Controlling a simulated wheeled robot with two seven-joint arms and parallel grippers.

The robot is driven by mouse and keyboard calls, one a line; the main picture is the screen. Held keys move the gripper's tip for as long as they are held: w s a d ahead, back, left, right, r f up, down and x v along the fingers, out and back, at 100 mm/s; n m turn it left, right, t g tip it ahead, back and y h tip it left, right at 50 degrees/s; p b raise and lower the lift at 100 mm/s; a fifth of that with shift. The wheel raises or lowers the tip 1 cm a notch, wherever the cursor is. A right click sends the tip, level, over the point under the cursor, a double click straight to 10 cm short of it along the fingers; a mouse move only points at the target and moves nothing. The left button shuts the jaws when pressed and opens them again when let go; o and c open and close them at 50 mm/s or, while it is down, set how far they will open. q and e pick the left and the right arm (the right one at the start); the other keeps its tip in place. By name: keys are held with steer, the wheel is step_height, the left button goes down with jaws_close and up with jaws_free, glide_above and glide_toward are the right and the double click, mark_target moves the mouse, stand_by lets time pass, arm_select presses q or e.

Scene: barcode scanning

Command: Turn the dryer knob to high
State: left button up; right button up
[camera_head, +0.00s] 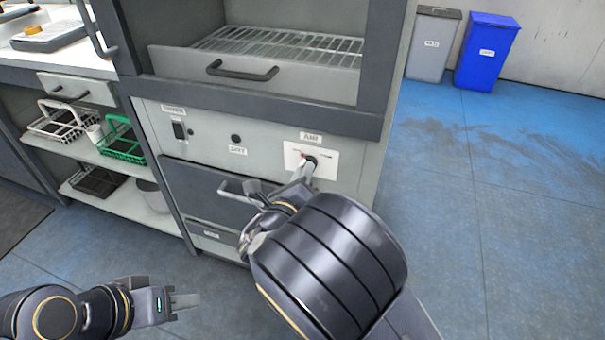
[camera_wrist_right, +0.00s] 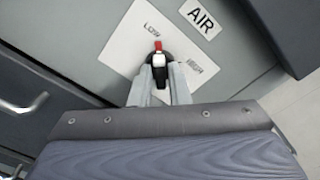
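The dryer knob (camera_wrist_right: 158,62) is black with a white and red pointer. It sits on a white plate (camera_wrist_right: 128,38) marked LOW and HIGH, beside an AIR label (camera_wrist_right: 200,16). The red tip points up in the right wrist view, close to the LOW word and away from HIGH. My right gripper (camera_wrist_right: 160,76) has one finger on each side of the knob and looks closed on it. In the head view my right gripper (camera_head: 306,170) reaches the plate on the dryer's (camera_head: 250,125) lower front. My left gripper (camera_head: 180,302) is low at the left, away from the dryer; its finger gap is unclear.
A dryer drawer handle (camera_head: 242,70) is above the panel, and another handle (camera_head: 238,190) is below it. A switch (camera_head: 179,130) and a small black button (camera_head: 236,139) are left of the knob. Shelves with baskets (camera_head: 122,140) stand left. Bins (camera_head: 487,50) stand far right; the blue floor between is clear.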

jaws_close()
steer(key=shift+m, duration=0.4)
steer(key=shift+s+d+f+m+b, duration=0.1)
steer(key=shift+m+b, duration=3)
steer(key=shift+m, duration=1.2)
steer(key=shift+d+f+m+b, duration=0.1)
steer(key=shift+m+b, duration=2.95)
steer(key=shift+m, duration=1.25)
steer(key=shift+r, duration=0.1)
steer(key=shift+o, duration=2.2)
jaws_free()
